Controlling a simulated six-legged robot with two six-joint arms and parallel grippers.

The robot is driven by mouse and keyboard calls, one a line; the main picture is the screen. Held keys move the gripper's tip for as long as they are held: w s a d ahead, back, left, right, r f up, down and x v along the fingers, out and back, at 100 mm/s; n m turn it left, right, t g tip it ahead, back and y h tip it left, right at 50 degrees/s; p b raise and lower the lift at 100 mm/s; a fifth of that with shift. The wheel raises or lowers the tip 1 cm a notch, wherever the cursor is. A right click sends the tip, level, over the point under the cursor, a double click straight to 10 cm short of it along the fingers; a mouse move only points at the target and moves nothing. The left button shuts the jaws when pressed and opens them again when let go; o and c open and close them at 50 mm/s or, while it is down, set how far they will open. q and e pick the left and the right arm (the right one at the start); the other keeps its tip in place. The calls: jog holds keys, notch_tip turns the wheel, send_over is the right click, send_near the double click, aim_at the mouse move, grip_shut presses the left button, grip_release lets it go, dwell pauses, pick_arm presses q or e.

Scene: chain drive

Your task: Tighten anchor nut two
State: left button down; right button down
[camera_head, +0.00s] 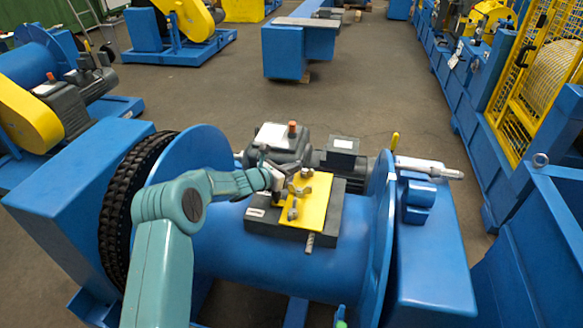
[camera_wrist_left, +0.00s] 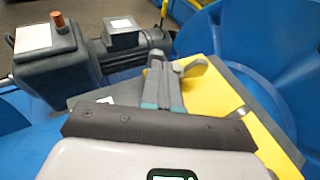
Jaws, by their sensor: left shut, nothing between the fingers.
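A yellow plate (camera_head: 316,208) lies on a dark grey block (camera_head: 327,226) on top of the blue drum (camera_head: 240,255). Small metal fasteners sit on it: one at its far edge (camera_head: 307,172) and one near its left side (camera_head: 292,214). I cannot tell which is anchor nut two. My left gripper (camera_head: 281,178) is at the plate's far left corner, close to the fasteners. In the left wrist view its fingers (camera_wrist_left: 177,76) are together and empty above the yellow plate (camera_wrist_left: 216,98). Whether they touch a nut is hidden. My right gripper does not show.
A grey motor (camera_head: 278,142) with an orange cap stands just behind the plate. A blue flange (camera_head: 379,230) rises at the right, with a pale cylindrical tool (camera_head: 430,167) beyond it. A black chain (camera_head: 125,190) wraps the wheel at the left. Open floor lies behind.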

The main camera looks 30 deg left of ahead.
pick_arm(q)
jog(key=shift+d+r, duration=0.1)
jog(key=shift+w, duration=0.1)
dwell(0.3)
jog(key=shift+h, duration=0.3)
jog(key=shift+m, duration=0.3)
